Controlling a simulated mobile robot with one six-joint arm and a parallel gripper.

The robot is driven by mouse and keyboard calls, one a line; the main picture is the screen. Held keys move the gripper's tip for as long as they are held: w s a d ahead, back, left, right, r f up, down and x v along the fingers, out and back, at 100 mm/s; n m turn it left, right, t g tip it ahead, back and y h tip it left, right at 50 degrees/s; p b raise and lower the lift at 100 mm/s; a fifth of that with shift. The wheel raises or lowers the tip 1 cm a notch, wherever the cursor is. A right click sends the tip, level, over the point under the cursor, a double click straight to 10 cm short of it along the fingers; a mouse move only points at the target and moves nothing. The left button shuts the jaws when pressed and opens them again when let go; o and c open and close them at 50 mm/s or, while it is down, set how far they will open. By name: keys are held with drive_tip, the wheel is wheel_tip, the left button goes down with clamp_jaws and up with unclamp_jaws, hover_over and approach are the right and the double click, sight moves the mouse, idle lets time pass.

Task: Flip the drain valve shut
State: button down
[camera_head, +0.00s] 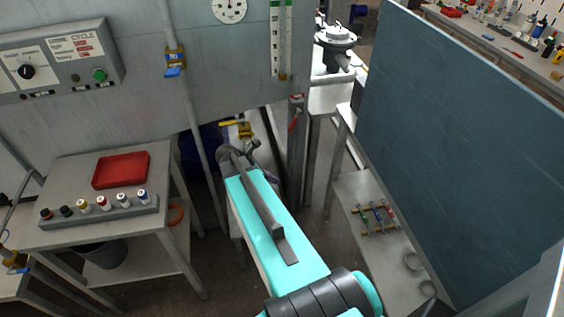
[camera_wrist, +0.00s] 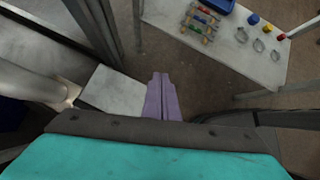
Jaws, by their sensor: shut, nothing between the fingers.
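Several valve-like fittings show in the head view, and no readable label tells which is the drain valve. A yellow-handled valve (camera_head: 243,129) sits low, just beyond the far end of my arm, its handle lying roughly level and pointing left. A blue-handled valve (camera_head: 174,68) is on a vertical pipe at the upper left. A red lever (camera_head: 293,124) hangs on a grey post. My gripper (camera_wrist: 161,78), with purple fingers, is shut and empty in the wrist view. No valve handle is clear there. In the head view my arm hides the fingertips.
A grey table (camera_head: 72,165) with a red tray (camera_head: 121,170) and small bottles stands at left. A dark blue panel (camera_head: 460,130) stands at right, beside a low shelf (camera_head: 352,188) with a coloured rack (camera_head: 374,217). A grey post (camera_head: 297,160) stands close right of my arm.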

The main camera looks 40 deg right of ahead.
drive_tip(key=s+a+f+m+y, duration=0.1)
drive_tip(key=s+a+f, duration=0.2)
drive_tip(key=a+f, duration=0.3)
drive_tip(key=s+a+f+g+y+b, duration=0.1)
drive_tip(key=s+a+f, duration=0.2)
drive_tip(key=a+f, duration=0.3)
drive_tip(key=s+a+f+m+y, duration=0.1)
drive_tip(key=s+a+f, duration=0.2)
drive_tip(key=a+f, duration=0.3)
drive_tip(key=s+a+f+m+g+y, duration=0.1)
drive_tip(key=s+a+f+m+y, duration=0.1)
drive_tip(key=s+a+m, duration=0.4)
drive_tip(key=s+a+f+m+g+y, duration=0.1)
drive_tip(key=s+a+f+m+y, duration=0.1)
drive_tip(key=s+a+f+m, duration=0.2)
drive_tip(key=s+a+m, duration=0.3)
drive_tip(key=s+a, duration=0.1)
drive_tip(key=a, duration=0.2)
drive_tip(key=shift+a+f+b, duration=0.2)
drive_tip(key=shift+f+b, duration=0.1)
drive_tip(key=shift+f, duration=0.1)
drive_tip(key=shift+d, duration=0.15)
